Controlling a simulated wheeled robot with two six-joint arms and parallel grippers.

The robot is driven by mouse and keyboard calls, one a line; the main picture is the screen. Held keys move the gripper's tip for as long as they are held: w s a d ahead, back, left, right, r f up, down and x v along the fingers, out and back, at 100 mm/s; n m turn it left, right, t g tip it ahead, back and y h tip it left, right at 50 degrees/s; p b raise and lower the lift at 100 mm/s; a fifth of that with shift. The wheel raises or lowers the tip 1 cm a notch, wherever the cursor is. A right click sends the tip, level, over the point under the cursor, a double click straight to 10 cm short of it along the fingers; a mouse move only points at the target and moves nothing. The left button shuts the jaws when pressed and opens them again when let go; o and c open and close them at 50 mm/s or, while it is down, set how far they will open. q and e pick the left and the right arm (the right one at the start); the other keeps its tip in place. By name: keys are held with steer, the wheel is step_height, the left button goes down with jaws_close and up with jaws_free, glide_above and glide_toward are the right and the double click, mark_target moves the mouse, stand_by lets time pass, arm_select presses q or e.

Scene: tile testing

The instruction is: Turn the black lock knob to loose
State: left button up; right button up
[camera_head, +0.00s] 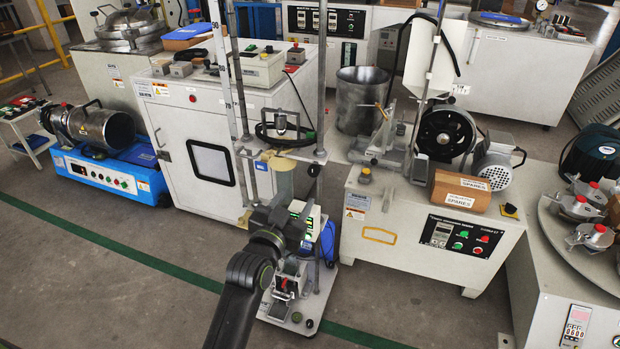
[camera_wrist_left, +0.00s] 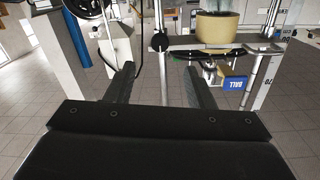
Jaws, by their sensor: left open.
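The black lock knob (camera_head: 313,170) sits on the right-hand rod of the upright test stand in the head view. In the left wrist view the knob (camera_wrist_left: 160,42) shows on a pale vertical rod, ahead of the gap between my fingers. My left gripper (camera_head: 280,205) is in front of the stand, below and left of the knob, partly hidden by its own wrist. In the left wrist view the gripper (camera_wrist_left: 157,76) has its two dark fingers spread with nothing between them. The knob appears apart from the fingers. Which way the knob is set cannot be told.
A yellowish cylinder (camera_wrist_left: 217,25) and a dark curved bar (camera_wrist_left: 215,53) are close to the right finger in the wrist view. A white cabinet (camera_head: 185,110) stands behind left of the stand, and a machine bench (camera_head: 400,225) stands to its right. Open floor (camera_head: 130,290) lies front left.

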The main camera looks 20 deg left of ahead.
mark_target(312, 173)
arm_select(q)
steer(key=w, duration=0.2)
steer(key=w+b, duration=0.1)
steer(key=w, duration=0.5)
steer(key=shift+w+d, duration=0.25)
steer(key=shift+d, duration=0.05)
steer(key=shift+w, duration=0.6)
arm_select(e)
steer(key=shift+w+a+r+t, duration=0.1)
steer(key=shift+a+r+t, duration=0.15)
steer(key=shift+r, duration=0.3)
steer(key=shift+w+a+r+t, duration=0.15)
steer(key=shift+r+t, duration=0.1)
steer(key=shift+r, duration=0.25)
arm_select(q)
steer(key=shift+c, duration=0.5)
steer(key=c, duration=0.9)
arm_select(e)
steer(key=shift+s, duration=0.1)
